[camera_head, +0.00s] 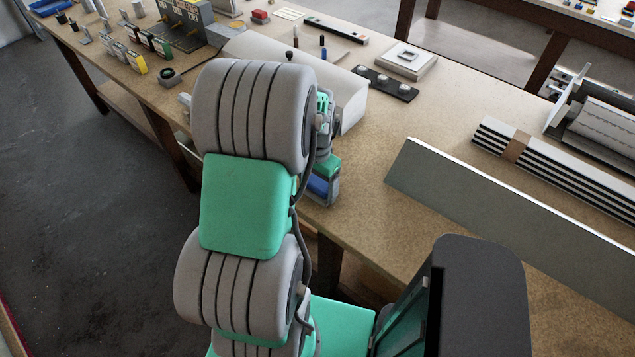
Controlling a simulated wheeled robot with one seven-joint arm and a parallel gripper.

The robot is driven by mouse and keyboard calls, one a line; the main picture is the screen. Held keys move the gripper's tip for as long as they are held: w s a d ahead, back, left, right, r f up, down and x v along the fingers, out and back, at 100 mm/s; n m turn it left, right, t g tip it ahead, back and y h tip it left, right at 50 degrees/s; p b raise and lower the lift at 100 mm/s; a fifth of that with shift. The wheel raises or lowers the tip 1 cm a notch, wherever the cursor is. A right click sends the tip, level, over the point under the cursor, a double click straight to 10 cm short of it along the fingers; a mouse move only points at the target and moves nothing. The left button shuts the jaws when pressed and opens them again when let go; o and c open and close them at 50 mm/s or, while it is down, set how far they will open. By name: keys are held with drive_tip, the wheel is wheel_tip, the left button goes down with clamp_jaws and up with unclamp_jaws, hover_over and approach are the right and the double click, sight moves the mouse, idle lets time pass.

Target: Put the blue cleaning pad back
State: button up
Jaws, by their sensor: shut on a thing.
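My gripper (322,190) is at the table's front edge, just right of my own arm, which hides part of it. A blue piece, which looks like the blue cleaning pad (317,186), shows at the gripper's lower end. The gripper is shut on it. The fingertips and the pad's far side are hard to make out. I cannot tell whether the pad touches the table (365,215).
A pale long block (352,105) lies behind my gripper. A black strip with domes (385,84) and a grey square plate (408,60) lie beyond. A long panel (500,205) and stacked profiles (560,165) are at right. Small coloured items crowd the far left.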

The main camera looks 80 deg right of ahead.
sight(316, 185)
drive_tip(key=o, duration=1.3)
drive_tip(key=shift+c, duration=0.2)
wheel_tip(316, 185, up, 12)
drive_tip(key=b, duration=0.2)
drive_tip(key=w+a+r+n, duration=0.2)
drive_tip(key=w+a+n, duration=0.3)
drive_tip(key=w, duration=0.7)
drive_tip(key=w+a+r+n+t+h, duration=0.1)
drive_tip(key=w+a+r+n, duration=0.1)
drive_tip(key=w+a+n, duration=0.65)
drive_tip(key=w+a+n+t, duration=0.1)
drive_tip(key=a+n, duration=0.3)
drive_tip(key=a, duration=0.9)
drive_tip(key=w+a+n+t+y, duration=0.1)
drive_tip(key=w+a+n, duration=0.3)
drive_tip(key=a, duration=1)
drive_tip(key=shift+f+n+t, duration=0.25)
drive_tip(key=shift+n+t, duration=0.25)
drive_tip(key=shift+n, duration=0.15)
drive_tip(key=shift+w+d, duration=0.1)
